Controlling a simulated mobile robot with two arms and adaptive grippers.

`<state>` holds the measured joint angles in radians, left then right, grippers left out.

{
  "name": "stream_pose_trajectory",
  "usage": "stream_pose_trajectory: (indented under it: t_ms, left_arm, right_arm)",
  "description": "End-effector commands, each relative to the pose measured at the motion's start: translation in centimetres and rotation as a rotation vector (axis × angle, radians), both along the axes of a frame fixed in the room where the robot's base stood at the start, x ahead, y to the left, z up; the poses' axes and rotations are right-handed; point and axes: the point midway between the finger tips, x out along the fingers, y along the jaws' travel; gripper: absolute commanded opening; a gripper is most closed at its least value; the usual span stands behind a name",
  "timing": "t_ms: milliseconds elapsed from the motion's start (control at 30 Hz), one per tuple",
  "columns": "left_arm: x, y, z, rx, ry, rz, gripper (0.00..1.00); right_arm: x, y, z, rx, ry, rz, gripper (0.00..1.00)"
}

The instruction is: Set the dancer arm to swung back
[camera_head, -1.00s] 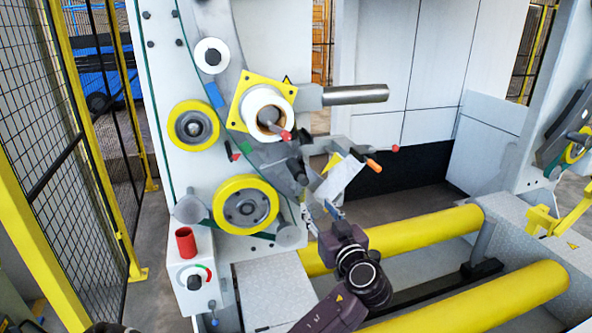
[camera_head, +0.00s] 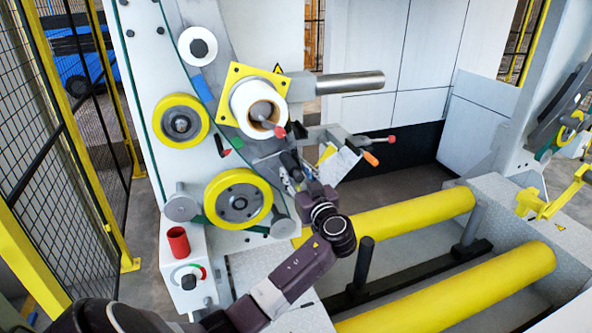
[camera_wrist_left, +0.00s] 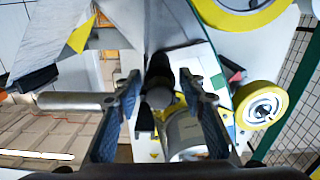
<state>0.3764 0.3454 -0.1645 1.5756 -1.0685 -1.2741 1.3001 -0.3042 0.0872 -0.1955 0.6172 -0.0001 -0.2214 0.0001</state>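My left gripper (camera_head: 291,174) comes up from below, in front of the wrapping head. In the left wrist view its two fingers (camera_wrist_left: 160,90) are apart, on either side of a dark bar with a rounded grey end (camera_wrist_left: 158,97). This bar looks like the dancer arm; it also shows as a dark piece (camera_head: 290,160) just above the gripper in the head view. I cannot tell whether a finger touches it. The gripper hides part of it, so its swing position is unclear. My right gripper is not in view.
A white film roll (camera_head: 258,105) on a yellow plate, yellow-rimmed wheels (camera_head: 238,200) and a lever with an orange grip (camera_head: 371,158) crowd the gripper. A steel bar (camera_head: 350,83) sticks out to the right. Yellow rollers (camera_head: 420,215) lie below; a mesh fence (camera_head: 60,150) stands left.

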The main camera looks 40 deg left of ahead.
Motion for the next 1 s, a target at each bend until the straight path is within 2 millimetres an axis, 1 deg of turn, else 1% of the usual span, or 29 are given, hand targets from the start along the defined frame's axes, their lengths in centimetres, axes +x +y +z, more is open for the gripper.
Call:
stream_pose_trajectory:
  t_ms: [33,133,267,500,600,867,1000]
  left_arm:
    - [0.1,0.1,0.0,0.000,0.000,0.000,0.37]
    - [0.1,0.1,0.0,0.000,-0.001,-0.001,0.37]
    - [0.1,0.1,0.0,0.000,0.000,-0.001,0.36]
    - [0.0,0.1,-0.1,-0.001,0.000,0.000,0.10]
    - [0.0,0.1,-0.1,-0.001,0.000,0.000,0.00]
    - [0.0,0.2,-0.2,0.000,0.004,0.000,0.00]
    - [0.0,1.1,-0.6,0.012,0.028,0.002,0.00]
  right_arm:
    - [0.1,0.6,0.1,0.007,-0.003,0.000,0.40]
    - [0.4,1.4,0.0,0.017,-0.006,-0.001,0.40]
    - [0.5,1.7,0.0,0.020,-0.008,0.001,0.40]
    - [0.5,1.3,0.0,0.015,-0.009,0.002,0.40]
    - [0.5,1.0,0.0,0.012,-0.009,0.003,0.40]
    - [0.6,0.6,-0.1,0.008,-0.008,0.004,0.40]
    - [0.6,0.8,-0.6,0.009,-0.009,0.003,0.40]
